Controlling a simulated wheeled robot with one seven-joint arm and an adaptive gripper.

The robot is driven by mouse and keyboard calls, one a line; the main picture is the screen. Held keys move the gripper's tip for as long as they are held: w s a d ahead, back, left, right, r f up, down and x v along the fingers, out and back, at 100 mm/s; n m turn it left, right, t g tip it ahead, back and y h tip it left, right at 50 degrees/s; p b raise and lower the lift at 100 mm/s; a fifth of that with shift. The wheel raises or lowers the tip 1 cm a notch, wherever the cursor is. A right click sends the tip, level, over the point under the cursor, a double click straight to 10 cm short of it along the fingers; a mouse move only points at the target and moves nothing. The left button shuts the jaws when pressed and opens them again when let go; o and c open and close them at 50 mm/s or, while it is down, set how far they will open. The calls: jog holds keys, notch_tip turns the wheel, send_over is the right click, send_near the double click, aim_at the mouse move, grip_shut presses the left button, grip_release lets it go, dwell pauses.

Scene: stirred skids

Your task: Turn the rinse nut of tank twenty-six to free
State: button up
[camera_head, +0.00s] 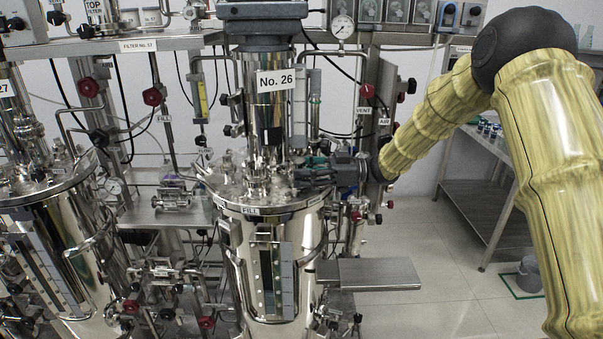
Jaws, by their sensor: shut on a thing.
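Tank 26 (276,225) is a shiny steel vessel in the middle, with a "No. 26" sign (275,80) on the column above it. My arm reaches in from the right, and my dark gripper (287,177) lies low over the right part of the tank's lid. It is shut on a small fitting there, which seems to be the rinse nut. The jaws hide the nut, so its setting cannot be read. A "FILL" label (250,210) shows on the front rim.
Tank 27 (55,235) stands at left. Pipes, red-knobbed valves (152,97) and a gauge (342,26) crowd around the lid. A steel shelf (378,274) juts out at lower right. The floor (425,245) on the right is open, with a bench (480,200) beyond.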

jog(key=o, duration=1)
jog(key=shift+o, duration=0.2)
jog(key=shift+d, duration=0.15)
jog(key=d, duration=1.1)
jog(key=shift+w+d, duration=0.3)
jog(key=shift+d, duration=0.1)
